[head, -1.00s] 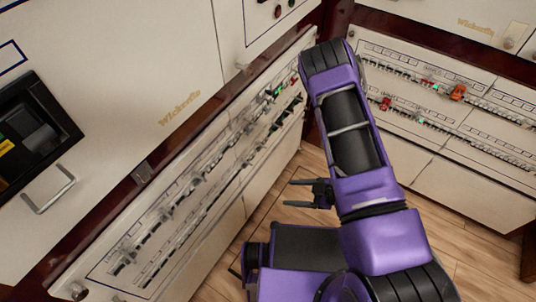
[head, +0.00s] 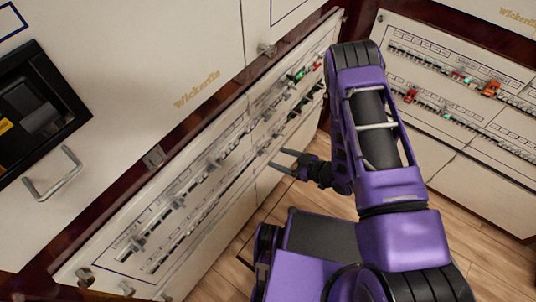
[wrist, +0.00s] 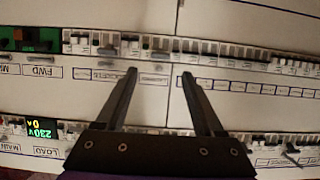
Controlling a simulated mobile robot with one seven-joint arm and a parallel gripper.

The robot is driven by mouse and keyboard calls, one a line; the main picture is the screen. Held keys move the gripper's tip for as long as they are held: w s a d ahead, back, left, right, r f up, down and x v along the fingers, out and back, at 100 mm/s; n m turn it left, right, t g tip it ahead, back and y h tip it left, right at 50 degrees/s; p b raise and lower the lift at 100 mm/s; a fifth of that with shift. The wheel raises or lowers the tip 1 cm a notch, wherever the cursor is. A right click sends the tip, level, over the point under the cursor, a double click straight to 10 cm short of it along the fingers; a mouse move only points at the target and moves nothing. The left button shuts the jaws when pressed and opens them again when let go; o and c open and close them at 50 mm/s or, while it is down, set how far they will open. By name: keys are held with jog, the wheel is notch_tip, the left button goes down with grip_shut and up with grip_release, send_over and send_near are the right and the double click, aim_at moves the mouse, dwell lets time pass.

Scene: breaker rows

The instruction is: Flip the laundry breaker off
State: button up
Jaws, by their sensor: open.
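My gripper (head: 284,164) is open and empty, in front of the left breaker panel (head: 262,183), with its fingers pointing at it. In the wrist view the two fingertips (wrist: 160,73) are just below a row of breakers (wrist: 200,53), near its label strip. Both fingers appear apart from the switches. The row has white modules with small levers, some with grey toggles. The labels are blurred or too small, so I cannot tell which breaker is the laundry one.
A lit meter reading 230v (wrist: 42,130) sits in a lower row. A second panel with red and orange parts (head: 490,88) stands at the right. A cabinet handle (head: 53,174) sticks out at the left. Wooden floor (head: 480,206) lies below.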

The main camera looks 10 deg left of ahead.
aim_at(262, 152)
jog(key=x, duration=0.6)
jog(key=shift+b, duration=0.35)
jog(key=shift+d, duration=0.1)
grip_shut()
